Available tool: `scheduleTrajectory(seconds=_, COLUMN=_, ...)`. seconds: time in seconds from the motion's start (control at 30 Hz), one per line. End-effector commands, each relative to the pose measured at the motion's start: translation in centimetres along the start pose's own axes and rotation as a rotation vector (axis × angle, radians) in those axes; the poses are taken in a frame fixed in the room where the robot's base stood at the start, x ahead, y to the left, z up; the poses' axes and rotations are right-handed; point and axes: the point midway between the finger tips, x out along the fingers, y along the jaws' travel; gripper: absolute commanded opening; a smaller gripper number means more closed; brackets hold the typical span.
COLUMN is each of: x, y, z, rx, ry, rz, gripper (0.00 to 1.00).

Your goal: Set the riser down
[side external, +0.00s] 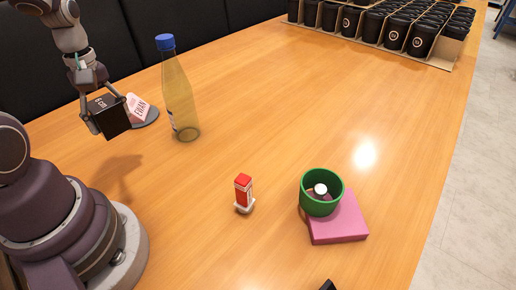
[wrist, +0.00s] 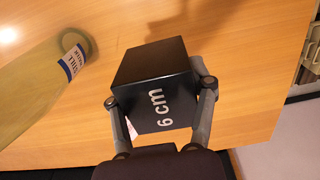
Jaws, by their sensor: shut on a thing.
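The riser is a black block (side external: 113,120) with white lettering, at the left in the side view. In the wrist view the riser (wrist: 150,68) fills the middle and reads "6 cm". My gripper (side external: 106,111) is shut on it, with one finger on each side. The riser appears held above the wooden table (side external: 250,110), with a shadow on the wood below and to the right. Its underside is hidden.
A yellowish bottle (side external: 179,100) with a blue cap stands close right of the riser. A pink-and-white lettered piece (side external: 138,107) sits on a dark disc (side external: 151,117) behind it. A red-and-white item (side external: 243,191), a green cup (side external: 309,202) and a pink block (side external: 345,225) stand in front. The table's middle is clear.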

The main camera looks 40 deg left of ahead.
Motion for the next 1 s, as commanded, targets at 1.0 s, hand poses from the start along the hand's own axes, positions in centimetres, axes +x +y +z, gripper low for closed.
scheduleTrajectory(seconds=1.0, x=9.6, y=0.0, z=0.0, rx=0.001, ry=0.000, rz=0.001, gripper=0.15)
